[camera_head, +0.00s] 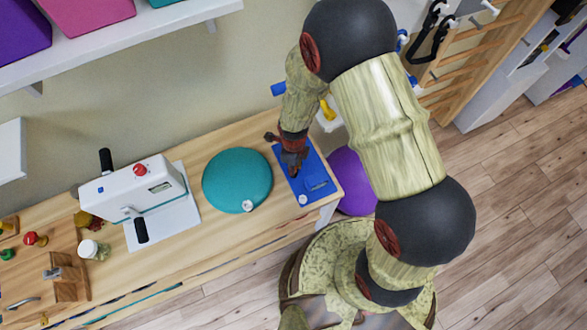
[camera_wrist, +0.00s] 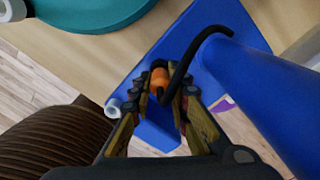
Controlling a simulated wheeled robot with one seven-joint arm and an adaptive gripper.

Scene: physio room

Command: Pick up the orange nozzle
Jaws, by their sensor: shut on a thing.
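The orange nozzle (camera_wrist: 159,80) shows in the wrist view between the fingertips of my gripper (camera_wrist: 158,95). My gripper is shut on it. A black hooked rod or tube (camera_wrist: 178,75) passes right beside the nozzle and partly covers it. The blue base plate (camera_wrist: 200,75) lies below the fingers. In the head view my gripper (camera_head: 293,165) is over the blue plate (camera_head: 315,178) at the right end of the wooden table, and the nozzle cannot be made out there. Whether the nozzle is clear of the plate cannot be told.
A blue cylinder (camera_wrist: 265,95) rises close to the right of my fingers. A teal dome cushion (camera_head: 237,180) sits left of the plate, with a white device (camera_head: 140,190) further left. A purple ball (camera_head: 350,180) is beyond the table's right end.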

